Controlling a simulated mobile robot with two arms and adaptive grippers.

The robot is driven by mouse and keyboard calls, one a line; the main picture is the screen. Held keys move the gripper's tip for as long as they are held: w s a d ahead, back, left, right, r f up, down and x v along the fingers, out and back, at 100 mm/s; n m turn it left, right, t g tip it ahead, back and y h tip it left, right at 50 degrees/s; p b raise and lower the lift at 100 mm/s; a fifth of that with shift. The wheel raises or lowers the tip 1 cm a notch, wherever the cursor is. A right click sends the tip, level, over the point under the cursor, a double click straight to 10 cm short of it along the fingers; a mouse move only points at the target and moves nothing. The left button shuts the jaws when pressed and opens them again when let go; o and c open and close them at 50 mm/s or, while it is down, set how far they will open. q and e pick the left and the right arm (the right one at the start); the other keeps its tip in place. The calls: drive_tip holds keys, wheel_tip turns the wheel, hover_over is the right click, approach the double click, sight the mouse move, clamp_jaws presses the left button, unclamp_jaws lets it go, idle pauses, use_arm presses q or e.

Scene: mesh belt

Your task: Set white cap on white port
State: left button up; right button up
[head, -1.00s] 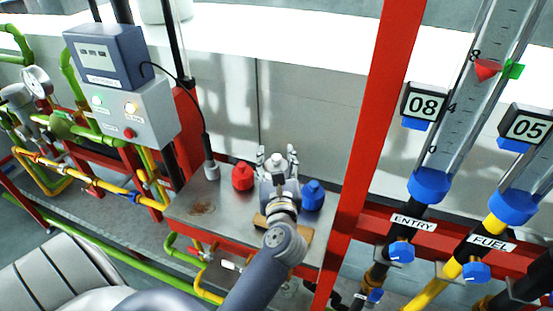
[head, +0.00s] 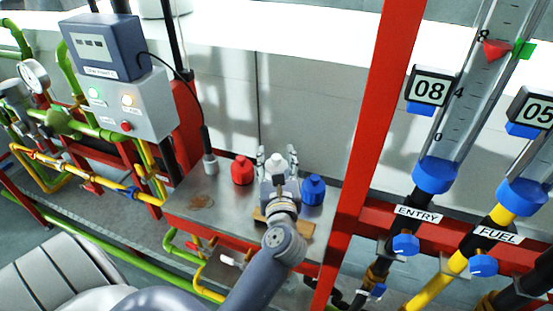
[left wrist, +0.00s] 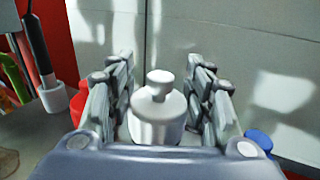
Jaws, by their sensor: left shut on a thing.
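The white cap (left wrist: 158,108), a rounded body with a small knob on top, is between the fingers of my left gripper in the left wrist view. In the head view the white cap (head: 277,163) shows just beyond the gripper, between a red cap and a blue cap. My left gripper (head: 277,167) is shut on the white cap, one finger on each side; it also shows in the left wrist view (left wrist: 160,100). The underside of the cap is hidden by the gripper body. I cannot make out the white port or whether the cap touches it. My right gripper is not in view.
The red cap (head: 242,171) stands close left and the blue cap (head: 313,190) close right, on the metal table (head: 225,215). A wooden block (head: 302,230) lies under my arm. A probe (head: 209,163) on a cable stands left; a red post (head: 372,130) rises right.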

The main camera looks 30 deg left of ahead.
sight(277, 158)
use_arm(q)
drive_tip(key=shift+f+b, duration=1.05)
drive_tip(key=shift+f, duration=0.2)
drive_tip(key=shift+r, duration=0.1)
drive_tip(key=shift+r+p, duration=2)
drive_tip(key=shift+p, duration=0.05)
drive_tip(key=shift+f+b, duration=1.75)
drive_tip(key=shift+f, duration=0.35)
drive_tip(key=o, duration=1.2)
wheel_tip(277, 158, up, 10)
drive_tip(key=shift+r, duration=0.1)
